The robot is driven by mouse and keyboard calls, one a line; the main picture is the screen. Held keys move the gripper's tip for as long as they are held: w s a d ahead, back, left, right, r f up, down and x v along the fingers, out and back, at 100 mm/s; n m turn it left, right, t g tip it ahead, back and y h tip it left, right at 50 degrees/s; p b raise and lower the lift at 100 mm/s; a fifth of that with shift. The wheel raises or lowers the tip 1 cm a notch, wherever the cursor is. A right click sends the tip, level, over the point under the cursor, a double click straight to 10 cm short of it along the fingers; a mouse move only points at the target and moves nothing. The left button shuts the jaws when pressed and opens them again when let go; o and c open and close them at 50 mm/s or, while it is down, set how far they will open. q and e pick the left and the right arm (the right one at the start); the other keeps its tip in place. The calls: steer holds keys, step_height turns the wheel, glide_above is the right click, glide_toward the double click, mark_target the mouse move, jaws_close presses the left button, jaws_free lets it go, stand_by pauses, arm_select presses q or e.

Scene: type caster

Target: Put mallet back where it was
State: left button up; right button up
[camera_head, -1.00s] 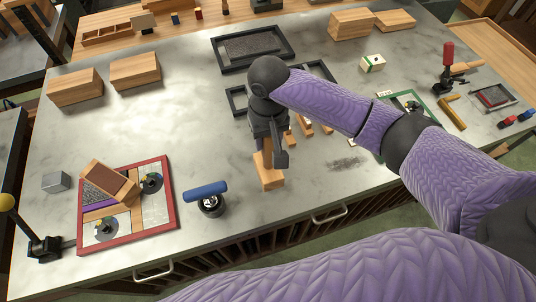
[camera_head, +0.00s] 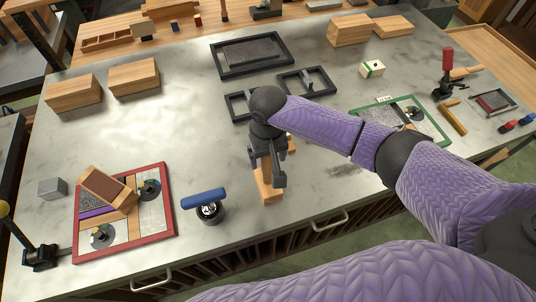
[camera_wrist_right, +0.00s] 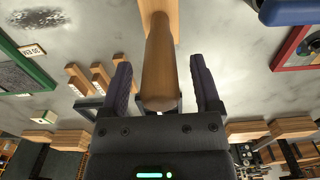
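The wooden mallet stands on its block head (camera_head: 269,191) near the front edge of the table, its handle pointing up. My right gripper (camera_head: 267,172) is above the head, with its fingers around the handle. In the right wrist view, the handle (camera_wrist_right: 160,65) lies between the two dark fingers, with a gap on each side, so the gripper is open. The arm and gripper hide most of the handle in the head view. My left gripper is not in view.
A blue-handled roller (camera_head: 205,202) stands left of the mallet. A red-framed tray (camera_head: 168,212) lies farther left, a green-framed one (camera_head: 440,128) to the right. Small wooden pieces (camera_wrist_right: 88,82) lie behind the mallet.

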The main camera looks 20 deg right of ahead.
step_height(320, 180, up, 12)
steer(key=shift+r+p, duration=0.2)
steer(key=shift+p, duration=1)
